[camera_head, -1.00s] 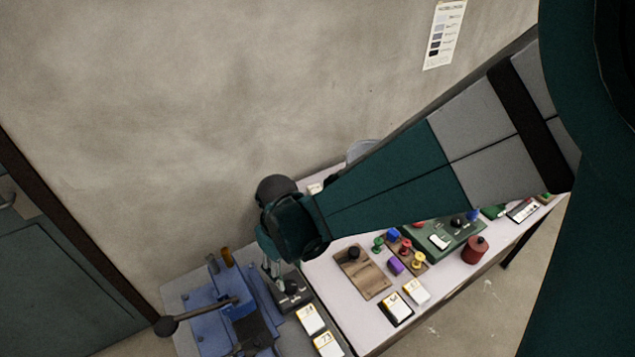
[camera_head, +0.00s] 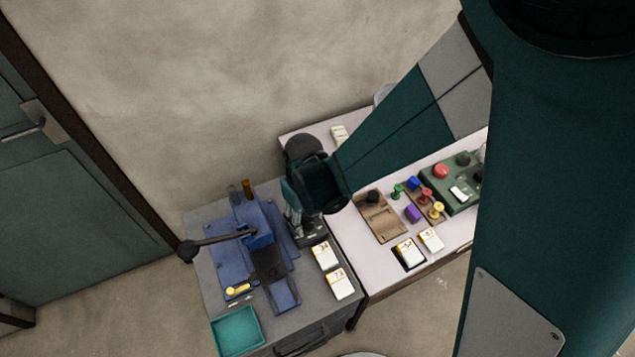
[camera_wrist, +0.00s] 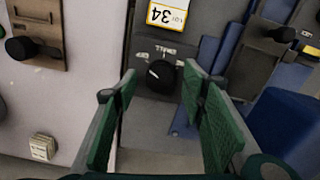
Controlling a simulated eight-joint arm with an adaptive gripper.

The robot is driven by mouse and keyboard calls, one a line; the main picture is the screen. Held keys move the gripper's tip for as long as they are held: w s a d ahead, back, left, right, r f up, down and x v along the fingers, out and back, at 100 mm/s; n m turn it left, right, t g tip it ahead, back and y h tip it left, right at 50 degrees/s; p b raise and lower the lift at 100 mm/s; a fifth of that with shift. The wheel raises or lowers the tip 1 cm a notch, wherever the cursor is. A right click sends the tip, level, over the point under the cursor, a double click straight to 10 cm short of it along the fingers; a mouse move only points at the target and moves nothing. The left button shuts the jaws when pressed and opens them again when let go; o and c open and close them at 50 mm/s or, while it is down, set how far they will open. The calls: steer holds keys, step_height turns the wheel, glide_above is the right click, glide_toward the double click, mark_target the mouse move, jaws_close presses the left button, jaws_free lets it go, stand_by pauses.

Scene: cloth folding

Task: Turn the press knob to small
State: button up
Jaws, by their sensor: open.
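The press knob is a round black knob (camera_wrist: 162,76) on a dark control box with small pale labels in the wrist view. My gripper (camera_wrist: 160,88) is open, with one green finger on each side of the knob in that view. I cannot tell how far above the knob the fingertips are. In the head view, my gripper (camera_head: 293,222) points down over the dark box (camera_head: 314,231) beside the blue press (camera_head: 226,260). The gripper hides the knob there.
The press's long lever (camera_head: 218,239) reaches left. Two white cards (camera_head: 325,256) lie in front of the box; one reads 34 in the wrist view. A wooden board with a black knob (camera_head: 373,196) and a teal tray (camera_head: 237,328) are nearby.

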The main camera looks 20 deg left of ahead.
steer(key=shift+f, duration=0.3)
steer(key=shift+c, duration=0.3)
steer(key=c, duration=0.9)
steer(key=shift+o, duration=0.2)
